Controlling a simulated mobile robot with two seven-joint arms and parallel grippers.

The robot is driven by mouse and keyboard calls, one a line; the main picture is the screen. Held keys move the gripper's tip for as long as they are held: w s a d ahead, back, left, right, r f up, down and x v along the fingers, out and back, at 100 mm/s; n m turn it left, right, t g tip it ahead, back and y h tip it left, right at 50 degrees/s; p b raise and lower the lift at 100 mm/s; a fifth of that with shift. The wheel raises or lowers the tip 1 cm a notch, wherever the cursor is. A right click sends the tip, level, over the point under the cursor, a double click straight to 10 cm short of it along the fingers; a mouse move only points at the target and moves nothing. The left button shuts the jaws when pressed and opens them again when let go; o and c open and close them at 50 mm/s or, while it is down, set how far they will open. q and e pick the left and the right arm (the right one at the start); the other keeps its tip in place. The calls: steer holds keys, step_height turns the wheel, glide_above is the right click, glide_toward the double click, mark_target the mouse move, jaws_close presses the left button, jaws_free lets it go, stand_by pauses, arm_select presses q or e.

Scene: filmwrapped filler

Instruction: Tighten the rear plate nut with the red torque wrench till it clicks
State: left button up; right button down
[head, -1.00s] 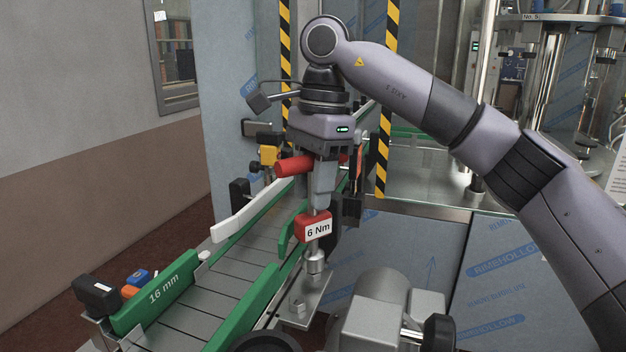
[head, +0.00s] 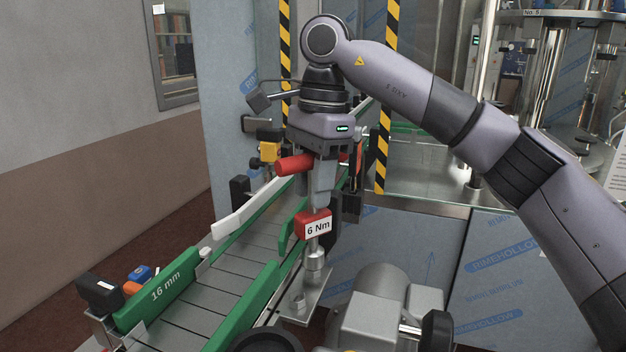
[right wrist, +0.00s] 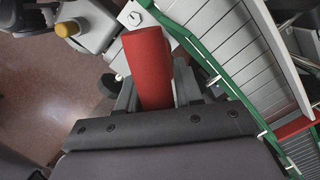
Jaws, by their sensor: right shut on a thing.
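The red torque wrench stands upright in the head view, with a red T-handle (head: 295,165), a red block marked 6 Nm (head: 314,224) and a metal socket (head: 316,262) at its foot. My right gripper (head: 323,178) is shut on its upper part; in the right wrist view the red handle (right wrist: 150,70) lies between the fingers. The socket is over the rear part of a small metal plate (head: 322,287). The rear nut is hidden under it, and I cannot tell whether they touch. A front nut (head: 299,303) shows on the plate. My left gripper is out of view.
A conveyor (head: 205,305) with green side guides (head: 160,288) runs beside the plate on the left. A grey motor (head: 378,312) stands close on the right. A striped yellow-black post (head: 386,130) and clear panels stand behind.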

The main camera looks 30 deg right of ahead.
steer(key=shift+r+p, duration=0.1)
steer(key=shift+p, duration=0.25)
stand_by(0.3)
steer(key=shift+f, duration=0.25)
steer(key=shift+f+b, duration=0.6)
steer(key=shift+f, duration=0.25)
steer(key=shift+m, duration=1.6)
steer(key=shift+m+t, duration=0.4)
steer(key=shift+m, duration=1.2)
